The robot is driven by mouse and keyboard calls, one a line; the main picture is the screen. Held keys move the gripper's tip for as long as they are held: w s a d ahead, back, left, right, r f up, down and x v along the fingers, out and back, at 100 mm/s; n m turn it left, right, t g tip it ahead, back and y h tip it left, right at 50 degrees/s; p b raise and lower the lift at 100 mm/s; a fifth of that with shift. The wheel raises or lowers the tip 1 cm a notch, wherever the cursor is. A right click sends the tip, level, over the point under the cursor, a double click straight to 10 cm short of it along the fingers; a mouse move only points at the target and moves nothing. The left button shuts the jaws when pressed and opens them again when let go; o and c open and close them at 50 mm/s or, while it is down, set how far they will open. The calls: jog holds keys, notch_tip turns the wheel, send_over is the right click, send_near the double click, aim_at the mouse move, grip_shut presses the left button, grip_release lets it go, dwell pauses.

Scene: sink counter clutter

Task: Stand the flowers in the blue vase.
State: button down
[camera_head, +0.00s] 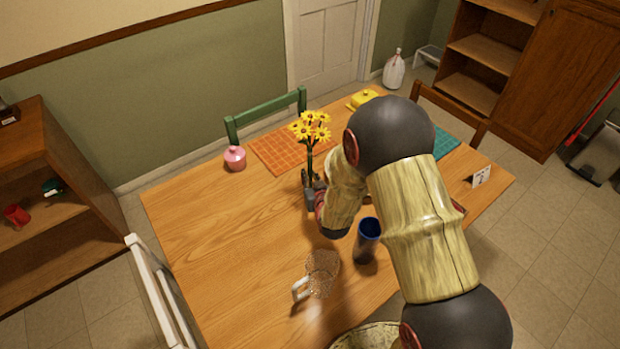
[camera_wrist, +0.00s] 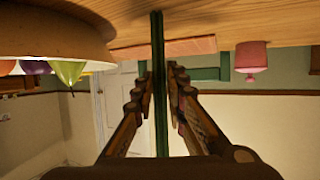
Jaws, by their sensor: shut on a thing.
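The yellow flowers (camera_head: 312,128) stand upright on long green stems over the middle of the table. My gripper (camera_head: 312,184) is shut on the stems, low down and partly hidden behind my arm. In the wrist view, which is upside down, a green stem (camera_wrist: 158,50) runs between the two fingers of my gripper (camera_wrist: 160,82). The blue vase (camera_head: 368,230) stands upright on the table, nearer the camera and right of the flowers, apart from my gripper. Its dark blue mouth faces up and looks empty. The stems' lower ends are hard to make out.
A clear glass pitcher (camera_head: 321,272) stands left of the vase. A pink pot (camera_head: 235,158) and an orange placemat (camera_head: 268,155) lie beyond. A bowl (camera_wrist: 55,42) shows close by in the wrist view. The table's left part is clear.

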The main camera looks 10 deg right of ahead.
jog(key=shift+f, duration=0.2)
jog(key=c, duration=1.9)
grip_release()
jog(key=shift+o, duration=0.5)
jog(key=shift+r, duration=0.15)
